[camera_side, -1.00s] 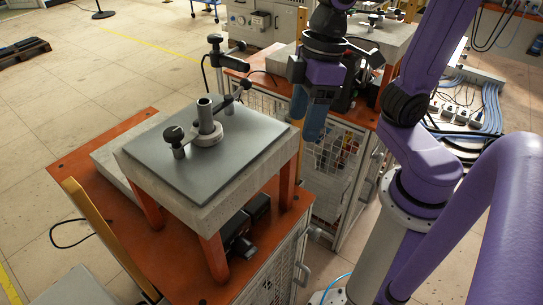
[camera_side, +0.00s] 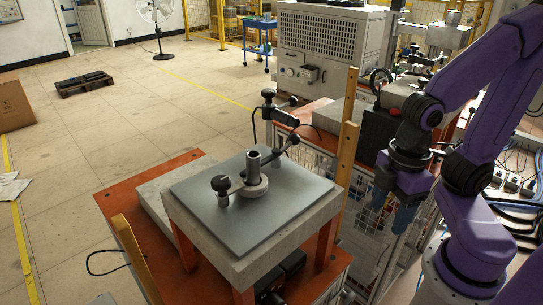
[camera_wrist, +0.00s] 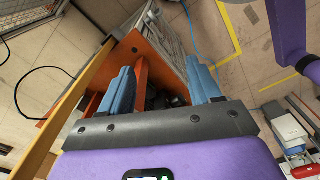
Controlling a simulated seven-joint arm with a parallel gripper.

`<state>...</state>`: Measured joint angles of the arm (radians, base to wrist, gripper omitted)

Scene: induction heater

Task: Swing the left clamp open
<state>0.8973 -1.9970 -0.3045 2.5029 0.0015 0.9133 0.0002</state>
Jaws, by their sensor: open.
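A grey plate (camera_side: 290,215) on a pale block carries an upright metal cylinder with a round base flange (camera_side: 253,172). The left clamp (camera_side: 221,186), with a black knob on a short post, stands at the flange's left side, its arm reaching to the flange.
The block stands on orange legs over an orange table (camera_side: 130,207). Yellow-brown posts rise at its front left (camera_side: 135,255) and right (camera_side: 347,135). A black-knobbed fixture (camera_side: 268,112) stands behind the plate. The space above the plate is clear.

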